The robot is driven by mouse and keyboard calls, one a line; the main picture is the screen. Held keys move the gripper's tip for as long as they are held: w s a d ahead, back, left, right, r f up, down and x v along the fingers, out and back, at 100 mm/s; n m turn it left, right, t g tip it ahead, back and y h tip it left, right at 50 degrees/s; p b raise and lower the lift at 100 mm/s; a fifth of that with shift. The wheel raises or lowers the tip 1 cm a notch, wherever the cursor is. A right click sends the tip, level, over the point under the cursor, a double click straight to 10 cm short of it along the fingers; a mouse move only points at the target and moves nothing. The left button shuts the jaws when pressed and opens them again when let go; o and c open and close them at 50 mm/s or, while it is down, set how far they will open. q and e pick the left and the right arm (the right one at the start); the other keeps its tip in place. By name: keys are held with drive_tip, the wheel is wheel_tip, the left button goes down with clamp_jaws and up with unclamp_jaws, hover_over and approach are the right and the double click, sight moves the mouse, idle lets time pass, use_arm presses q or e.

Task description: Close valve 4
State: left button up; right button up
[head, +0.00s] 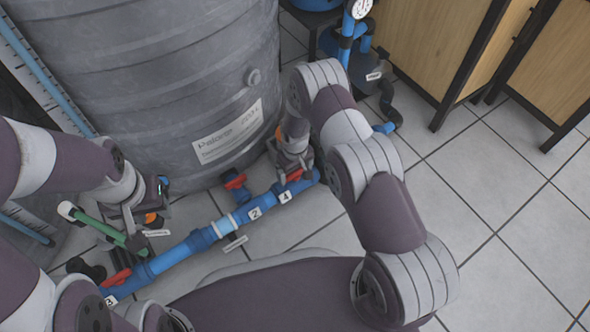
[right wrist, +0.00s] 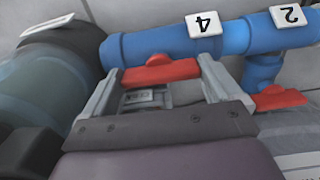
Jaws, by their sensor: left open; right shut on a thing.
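Valve 4 has a red handle (head: 294,174) on the blue pipe (head: 262,207), beside the white tag "4" (head: 285,197). My right gripper (head: 295,168) is down at this handle. In the right wrist view the red handle (right wrist: 158,70) lies between the two grey fingers (right wrist: 155,90), roughly along the pipe's direction. The fingers are shut on it. The "4" tag (right wrist: 204,24) shows upside down just above. My left gripper (head: 135,222) is open near the left part of the pipe, beside a green tube (head: 98,226).
A large grey tank (head: 150,70) stands behind the pipe. Another red handle (head: 235,180) sits near the tank's foot, and one (head: 116,277) at the pipe's left end. A "2" tag (head: 255,213) is close by. Wooden cabinets (head: 430,40) stand at upper right; tiled floor (head: 510,210) is clear.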

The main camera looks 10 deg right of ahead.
drive_tip(key=shift+m, duration=0.3)
drive_tip(key=shift+r+m+p, duration=0.1)
drive_tip(key=shift+m+p, duration=0.45)
drive_tip(key=shift+m, duration=0.05)
drive_tip(key=m+p, duration=0.1)
drive_tip(key=m, duration=0.1)
drive_tip(key=shift+m, duration=0.3)
drive_tip(key=m+p, duration=0.1)
drive_tip(key=m, duration=0.4)
drive_tip(key=m+p, duration=0.1)
drive_tip(key=m, duration=0.4)
drive_tip(key=shift+m, duration=1.7)
